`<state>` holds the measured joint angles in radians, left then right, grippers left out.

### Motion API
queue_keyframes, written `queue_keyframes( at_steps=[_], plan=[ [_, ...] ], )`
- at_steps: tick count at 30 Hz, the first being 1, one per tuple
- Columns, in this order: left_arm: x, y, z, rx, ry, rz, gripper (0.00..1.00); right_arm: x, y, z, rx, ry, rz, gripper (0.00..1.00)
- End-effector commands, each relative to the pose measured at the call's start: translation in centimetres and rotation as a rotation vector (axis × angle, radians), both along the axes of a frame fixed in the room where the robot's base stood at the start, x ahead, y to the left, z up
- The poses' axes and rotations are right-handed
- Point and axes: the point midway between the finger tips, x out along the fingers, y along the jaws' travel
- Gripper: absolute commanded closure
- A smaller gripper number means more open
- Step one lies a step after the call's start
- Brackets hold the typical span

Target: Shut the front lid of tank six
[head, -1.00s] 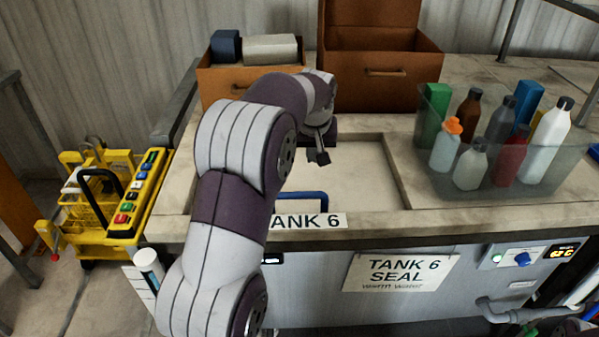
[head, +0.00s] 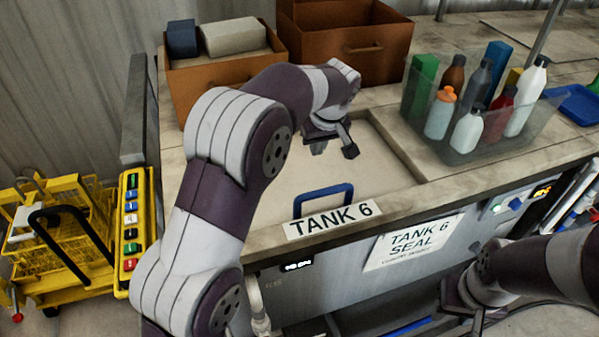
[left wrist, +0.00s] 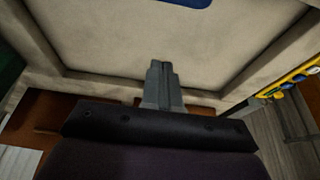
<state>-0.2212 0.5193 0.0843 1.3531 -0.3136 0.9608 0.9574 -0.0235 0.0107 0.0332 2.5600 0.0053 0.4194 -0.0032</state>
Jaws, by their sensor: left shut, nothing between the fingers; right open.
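The front lid of tank six (head: 290,180) is a pale flat panel lying in the recessed frame behind the "TANK 6" label (head: 332,219). It looks flat, with no clear raised edge. Its blue handle (head: 323,198) stands near the front edge and shows at the top of the left wrist view (left wrist: 187,2). My left gripper (head: 350,151) is shut and empty above the far part of the lid; its closed fingers (left wrist: 160,70) point toward the handle side. Contact with the lid cannot be told. My right gripper (head: 452,297) is open, low in front of the tank.
A clear bin of bottles (head: 468,150) stands right of the lid. Two brown boxes (head: 225,70) (head: 348,50) stand behind it. A yellow rack with buttons (head: 65,230) is at the left. A "TANK 6 SEAL" sign (head: 415,242) hangs on the front.

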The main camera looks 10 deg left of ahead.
Motion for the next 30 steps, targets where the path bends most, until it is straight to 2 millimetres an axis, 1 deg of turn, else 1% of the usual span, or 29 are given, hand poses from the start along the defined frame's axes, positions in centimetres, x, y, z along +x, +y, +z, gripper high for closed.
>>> queue_keyframes(
  at_steps=[5, 12, 15, 17, 18, 20, 22, 25, 30],
  plan=[
    [0.5, 0.3, -2.5, -0.004, -0.001, 0.011, 1.00, 0.0, 0.0, -2.1, 0.000, 0.000, -0.001, 0.57],
    [2.0, 1.3, -7.6, -0.005, -0.001, 0.011, 1.00, 0.0, -0.1, -6.1, 0.000, 0.000, 0.000, 0.57],
    [2.6, 1.7, -9.5, -0.004, 0.000, 0.010, 1.00, 0.0, -0.1, -7.4, 0.000, 0.000, 0.000, 0.57],
    [2.9, 1.8, -10.4, -0.004, -0.002, 0.009, 1.00, 0.0, -0.1, -8.0, 0.000, 0.000, 0.000, 0.57],
    [2.1, 1.2, -9.7, -0.004, -0.002, 0.007, 1.00, 0.0, -0.1, -7.4, 0.000, 0.001, 0.000, 0.57],
    [1.3, 0.7, -9.8, -0.003, -0.002, 0.005, 1.00, 0.0, -0.1, -7.5, 0.000, 0.000, 0.000, 0.57],
    [0.6, 0.2, -9.7, -0.003, -0.001, 0.006, 1.00, 0.0, -0.1, -6.9, 0.000, 0.000, 0.000, 0.57],
    [-0.1, -0.2, -10.0, -0.004, 0.000, 0.007, 1.00, 0.0, -0.1, -6.8, 0.000, 0.000, 0.000, 0.57],
    [-0.4, -0.4, -10.1, -0.004, -0.001, 0.008, 1.00, 0.0, -0.1, -6.8, 0.000, 0.000, 0.000, 0.57]
  ],
)
